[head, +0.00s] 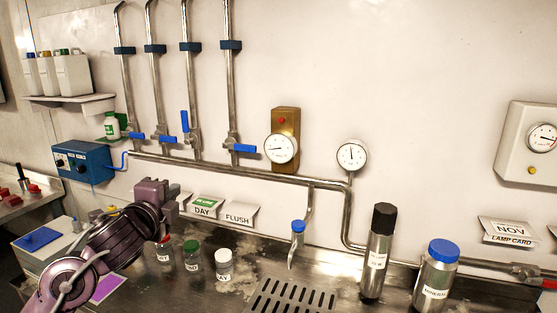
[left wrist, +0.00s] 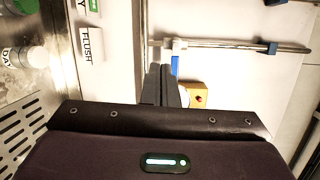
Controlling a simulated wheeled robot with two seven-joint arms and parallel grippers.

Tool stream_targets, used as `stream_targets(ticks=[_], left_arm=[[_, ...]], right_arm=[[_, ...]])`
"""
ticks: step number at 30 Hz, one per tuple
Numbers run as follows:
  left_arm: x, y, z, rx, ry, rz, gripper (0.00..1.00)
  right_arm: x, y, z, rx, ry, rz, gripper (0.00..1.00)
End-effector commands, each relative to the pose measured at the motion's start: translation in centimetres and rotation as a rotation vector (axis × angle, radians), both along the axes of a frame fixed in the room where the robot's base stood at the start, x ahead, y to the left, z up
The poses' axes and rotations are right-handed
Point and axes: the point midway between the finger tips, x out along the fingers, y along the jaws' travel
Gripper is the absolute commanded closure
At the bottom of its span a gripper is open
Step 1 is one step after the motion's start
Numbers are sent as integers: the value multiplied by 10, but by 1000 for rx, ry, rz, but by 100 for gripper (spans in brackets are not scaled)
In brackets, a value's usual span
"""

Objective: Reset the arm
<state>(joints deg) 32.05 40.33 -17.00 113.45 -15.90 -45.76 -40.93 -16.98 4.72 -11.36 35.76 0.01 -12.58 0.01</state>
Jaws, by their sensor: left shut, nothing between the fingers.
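My left gripper (head: 176,193) is raised in front of the wall at the left of the head view, above the back of the steel counter. It touches nothing that I can make out. In the left wrist view its two dark fingers (left wrist: 163,86) are together with nothing between them. They point toward the wall, near a valve with a blue handle and a brown gauge plate (left wrist: 197,95). In the head view the arm hides part of the counter and some small items behind it. My right gripper is not in view.
Small jars (head: 192,255) stand on the counter right of my left arm. A drain grate (head: 292,297), a black-capped flask (head: 378,252) and a blue-lidded bottle (head: 437,270) are farther right. Wall pipes (head: 235,175), blue valves, gauges and a FLUSH card (head: 238,214) are behind.

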Motion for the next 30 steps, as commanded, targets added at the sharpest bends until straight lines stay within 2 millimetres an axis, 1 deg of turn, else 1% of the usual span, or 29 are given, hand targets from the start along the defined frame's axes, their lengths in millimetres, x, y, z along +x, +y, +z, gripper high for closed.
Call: stream_targets(ticks=[1,5,8,9,11,12,14,15,17,18,21,24,30], left_arm=[[-5,-5,-17,-42,36,6,100],[-22,-16,-63,-171,137,42,100],[-43,-24,-106,-302,243,91,100],[-56,-28,-127,-367,296,121,100],[-79,-33,-160,-476,386,181,100],[-97,-35,-182,-554,451,230,100],[-126,-37,-213,-667,547,314,100],[-145,-38,-230,-737,604,372,100],[-171,-38,-251,-824,677,456,100],[-188,-38,-263,-872,720,508,100],[-223,-37,-284,-971,806,626,100],[-254,-36,-300,-1046,875,733,100],[-308,-35,-321,-1164,983,934,100]], right_arm=[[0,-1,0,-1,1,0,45],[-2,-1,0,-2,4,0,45],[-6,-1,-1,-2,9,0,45],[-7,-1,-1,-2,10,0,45],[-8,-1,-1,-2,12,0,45],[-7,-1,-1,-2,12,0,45],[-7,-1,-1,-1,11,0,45],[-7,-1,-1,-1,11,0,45],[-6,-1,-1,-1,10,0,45],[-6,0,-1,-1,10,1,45],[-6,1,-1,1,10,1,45],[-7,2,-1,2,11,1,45],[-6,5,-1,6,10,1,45]])
